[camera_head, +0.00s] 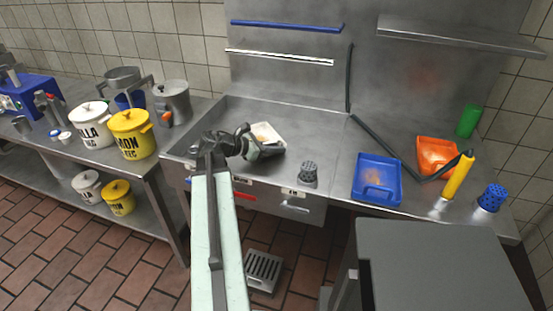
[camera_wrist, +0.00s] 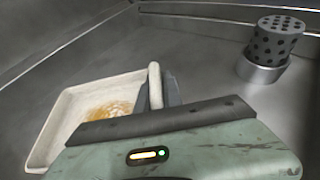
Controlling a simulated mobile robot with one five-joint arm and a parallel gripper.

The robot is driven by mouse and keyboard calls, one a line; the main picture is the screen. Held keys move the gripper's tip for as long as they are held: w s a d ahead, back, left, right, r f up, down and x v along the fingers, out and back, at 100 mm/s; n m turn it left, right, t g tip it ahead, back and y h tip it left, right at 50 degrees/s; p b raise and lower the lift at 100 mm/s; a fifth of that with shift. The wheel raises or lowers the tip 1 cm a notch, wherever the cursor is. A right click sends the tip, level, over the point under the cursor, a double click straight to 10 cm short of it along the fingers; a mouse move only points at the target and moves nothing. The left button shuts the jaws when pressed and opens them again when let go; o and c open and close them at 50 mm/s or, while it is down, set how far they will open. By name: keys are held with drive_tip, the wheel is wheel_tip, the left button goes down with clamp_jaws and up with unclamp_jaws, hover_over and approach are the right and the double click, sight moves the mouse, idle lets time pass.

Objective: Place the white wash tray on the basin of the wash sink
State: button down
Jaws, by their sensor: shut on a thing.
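The white wash tray (camera_head: 268,132) is a shallow white tray with a brown stain inside. It is over or in the basin (camera_head: 318,132) of the steel wash sink, partly behind my gripper (camera_head: 262,147) in the head view. In the wrist view, the tray (camera_wrist: 62,112) is at the left and its raised handle stands between the fingers of my gripper (camera_wrist: 158,92). My gripper is shut on that handle. The tray looks about level. I cannot tell whether its underside touches the basin floor.
A grey perforated cup (camera_head: 309,171) stands right of the tray; it also shows in the wrist view (camera_wrist: 275,45). A blue tray (camera_head: 377,178), an orange tray (camera_head: 436,155) and a yellow cylinder (camera_head: 458,176) sit farther right. White (camera_head: 91,124) and yellow (camera_head: 132,134) pots are on the left counter.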

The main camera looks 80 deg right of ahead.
drive_tip(key=shift+f, duration=0.75)
drive_tip(key=shift+r, duration=0.25)
drive_tip(key=shift+f, duration=0.25)
drive_tip(key=c, duration=1.5)
unclamp_jaws()
drive_tip(key=shift+r, duration=0.1)
drive_tip(key=shift+w+a+r+p, duration=0.2)
drive_tip(key=shift+w+r+p, duration=0.05)
drive_tip(key=shift+r+p, duration=0.15)
drive_tip(key=p+v, duration=0.4)
drive_tip(key=v, duration=0.6)
drive_tip(key=shift+w+a, duration=0.2)
drive_tip(key=shift+w+a+r, duration=0.1)
drive_tip(key=shift+w+a, duration=0.1)
drive_tip(key=shift+w, duration=0.15)
